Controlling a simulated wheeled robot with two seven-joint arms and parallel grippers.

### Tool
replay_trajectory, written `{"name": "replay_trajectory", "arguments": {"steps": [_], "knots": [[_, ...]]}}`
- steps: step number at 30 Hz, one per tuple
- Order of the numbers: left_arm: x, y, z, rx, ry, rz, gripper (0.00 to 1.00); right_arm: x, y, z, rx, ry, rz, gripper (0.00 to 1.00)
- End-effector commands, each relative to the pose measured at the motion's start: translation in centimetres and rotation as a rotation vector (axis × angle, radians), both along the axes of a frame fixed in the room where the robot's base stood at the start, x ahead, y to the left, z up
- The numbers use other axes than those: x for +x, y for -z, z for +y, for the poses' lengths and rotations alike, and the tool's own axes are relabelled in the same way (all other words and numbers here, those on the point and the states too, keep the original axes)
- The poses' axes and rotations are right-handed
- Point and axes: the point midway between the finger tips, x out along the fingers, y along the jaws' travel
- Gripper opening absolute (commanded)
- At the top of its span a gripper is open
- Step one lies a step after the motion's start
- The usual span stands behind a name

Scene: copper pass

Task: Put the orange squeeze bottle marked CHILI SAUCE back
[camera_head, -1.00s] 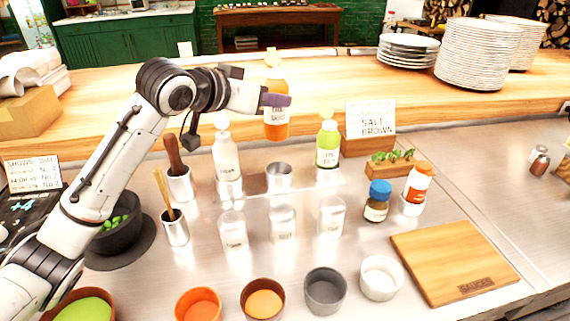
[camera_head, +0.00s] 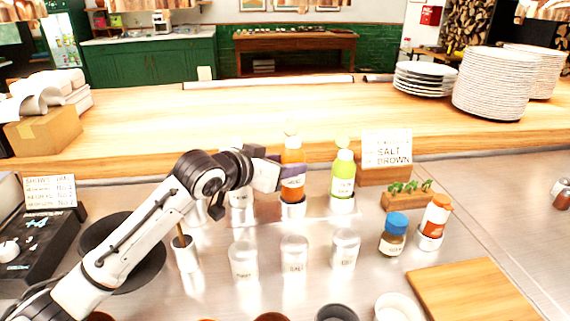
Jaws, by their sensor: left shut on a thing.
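The orange squeeze bottle (camera_head: 293,160) stands upright in the back row, between a mostly hidden pale bottle (camera_head: 241,193) and a green squeeze bottle (camera_head: 343,176). Its lower end is at the small steel cup (camera_head: 293,208) of the clear rack; I cannot tell whether it rests on the cup's bottom. My left gripper (camera_head: 282,177) reaches in from the left and is shut on the bottle, its dark fingers covering part of the label. The label is too small to read fully. My right gripper is not in view.
Several clear shakers, such as the one marked SALT (camera_head: 294,257), stand in front of the rack. A blue-capped jar (camera_head: 394,232) and an orange-capped bottle (camera_head: 435,218) stand to the right, near a cutting board (camera_head: 470,290). A sign (camera_head: 387,149) and a herb box (camera_head: 407,199) stand behind.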

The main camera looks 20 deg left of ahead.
Motion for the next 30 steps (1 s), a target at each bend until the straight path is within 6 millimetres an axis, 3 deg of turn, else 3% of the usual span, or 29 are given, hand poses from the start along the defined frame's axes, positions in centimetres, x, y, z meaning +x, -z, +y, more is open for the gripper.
{"name": "replay_trajectory", "arguments": {"steps": [18, 19, 21, 30], "knots": [[0.0, 1.0, 0.0, -0.003, 0.001, -0.003, 0.31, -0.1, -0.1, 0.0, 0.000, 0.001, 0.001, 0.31], [0.0, 1.2, 0.0, -0.001, 0.000, 0.000, 0.48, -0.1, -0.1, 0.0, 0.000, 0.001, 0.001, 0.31], [0.0, 1.2, 0.0, -0.001, 0.000, 0.000, 0.60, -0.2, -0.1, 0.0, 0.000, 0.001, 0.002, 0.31], [0.0, 1.1, 0.0, -0.001, 0.000, 0.000, 0.62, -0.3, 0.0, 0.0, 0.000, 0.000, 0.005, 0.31]]}}
